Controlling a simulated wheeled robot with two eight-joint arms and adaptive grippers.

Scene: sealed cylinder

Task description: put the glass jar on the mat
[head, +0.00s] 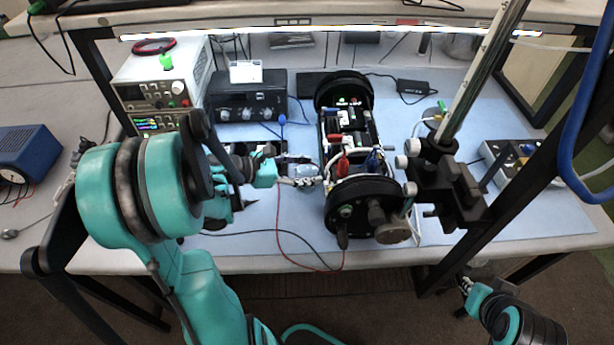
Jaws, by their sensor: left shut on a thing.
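A small clear bluish glass jar (307,171) shows near the middle of the head view, left of the black-ended cylinder assembly. My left gripper (304,181) reaches in from the left and is shut on the jar; its fingers hide part of it. I cannot tell whether the jar touches the surface below. The light blue mat (262,215) covers much of the bench top. My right gripper (465,284) is at the lower right, below the bench's front edge, small and partly hidden; its finger opening cannot be made out.
The open cylinder assembly (345,205) stands close right of the jar. Instruments (160,85) stand at the back left. A red cable (279,225) and a black cable cross the mat. The front right of the mat is mostly clear.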

